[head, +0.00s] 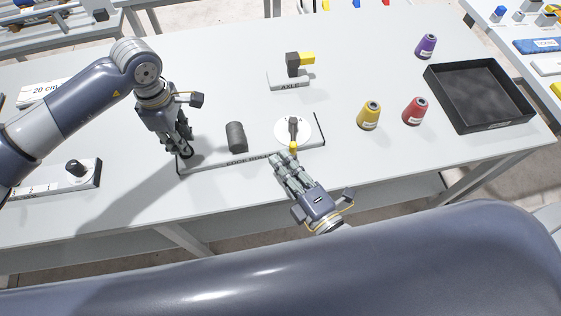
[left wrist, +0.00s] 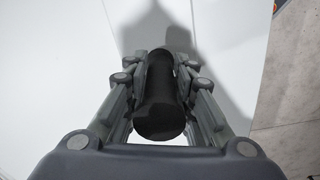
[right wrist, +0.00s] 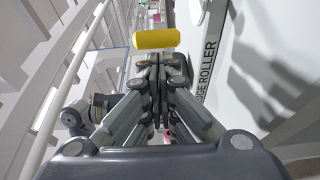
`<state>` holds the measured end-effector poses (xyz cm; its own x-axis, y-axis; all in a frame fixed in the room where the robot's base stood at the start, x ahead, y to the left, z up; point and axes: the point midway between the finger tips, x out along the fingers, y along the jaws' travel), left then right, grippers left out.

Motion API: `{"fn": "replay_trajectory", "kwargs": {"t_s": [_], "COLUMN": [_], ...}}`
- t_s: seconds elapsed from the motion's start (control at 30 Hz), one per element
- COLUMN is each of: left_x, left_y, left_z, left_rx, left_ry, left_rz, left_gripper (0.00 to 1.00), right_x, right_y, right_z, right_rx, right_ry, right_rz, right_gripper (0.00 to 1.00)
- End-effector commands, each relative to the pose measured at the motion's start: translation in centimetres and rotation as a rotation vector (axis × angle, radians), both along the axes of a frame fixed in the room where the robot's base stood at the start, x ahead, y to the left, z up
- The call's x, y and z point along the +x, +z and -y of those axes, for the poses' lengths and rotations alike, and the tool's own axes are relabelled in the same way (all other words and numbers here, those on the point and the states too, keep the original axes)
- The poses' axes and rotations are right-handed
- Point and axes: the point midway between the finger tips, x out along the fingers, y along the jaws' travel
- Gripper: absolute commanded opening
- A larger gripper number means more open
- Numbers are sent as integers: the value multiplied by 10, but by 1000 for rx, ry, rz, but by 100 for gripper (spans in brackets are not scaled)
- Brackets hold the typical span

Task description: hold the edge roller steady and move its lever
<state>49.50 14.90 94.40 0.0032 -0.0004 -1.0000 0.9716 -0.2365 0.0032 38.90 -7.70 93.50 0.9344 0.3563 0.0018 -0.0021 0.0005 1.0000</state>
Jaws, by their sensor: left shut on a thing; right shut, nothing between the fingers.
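The edge roller (head: 262,143) is a pale labelled plate with dark edges on the table. It carries a dark upright cylinder (head: 236,137) and a white dial with a dark lever (head: 293,130). The lever's yellow end (head: 293,149) points toward me and also shows in the right wrist view (right wrist: 156,39). My left gripper (head: 184,150) is at the plate's left end, shut on a black cylindrical post (left wrist: 160,100). In the head view its fingers mostly hide that post. My right gripper (head: 282,159) is shut and empty, its fingertips close to the yellow end; I cannot tell whether they touch.
An axle block (head: 289,82) with a yellow-ended handle stands behind the roller. Yellow (head: 369,115), red (head: 414,111) and purple (head: 426,46) spools and a black tray (head: 480,97) are to the right. A knobbed block (head: 66,178) lies at left.

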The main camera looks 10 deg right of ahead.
Motion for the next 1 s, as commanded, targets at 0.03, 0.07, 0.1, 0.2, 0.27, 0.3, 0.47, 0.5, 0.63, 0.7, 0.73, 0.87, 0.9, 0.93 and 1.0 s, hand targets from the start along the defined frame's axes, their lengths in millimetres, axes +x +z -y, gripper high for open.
{"fn": "replay_trajectory", "kwargs": {"t_s": [0.03,0.07,0.1,0.2,0.27,0.3,0.47,0.5,0.63,0.7,0.73,0.87,0.9,0.93,1.0], "left_x": [-4,-4,-4,-4,-4,-4,-4,-4,-4,-4,-4,-4,-4,-4,-4], "left_y": [-6,-6,-6,-6,-6,-6,-6,-6,-6,-6,-6,-6,-6,-6,-6], "left_z": [1,1,1,1,1,1,1,1,0,0,0,0,0,0,0], "left_rx": [1,1,1,1,1,1,1,1,1,1,1,2,2,2,2], "left_ry": [-3,-3,-3,-3,-3,-3,-3,-3,-3,-3,-3,-3,-3,-3,-3], "left_rz": [-12,-12,-12,-12,-12,-12,-12,-12,-12,-12,-13,-13,-13,-13,-13], "left_gripper": [0,0,0,0,0,0,0,0,0,0,0,0,0,0,0], "right_x": [0,0,0,-1,-3,-4,-6,-6,-6,-6,-6,-6,-6,-6,-7], "right_y": [-1,-1,-1,-1,-1,-2,-1,-1,-1,-1,-1,0,0,-1,-1], "right_z": [0,0,0,2,6,8,16,17,17,17,17,17,16,14,8], "right_rx": [0,0,0,-1,-3,-3,0,-1,-1,-1,-1,0,0,0,3], "right_ry": [0,0,0,0,0,0,-1,-1,-1,-1,-1,-1,-1,-1,-2], "right_rz": [0,0,0,-1,-1,-1,0,0,1,1,1,1,1,1,0], "right_gripper": [0,0,0,0,0,0,0,0,0,0,0,0,0,0,0]}}
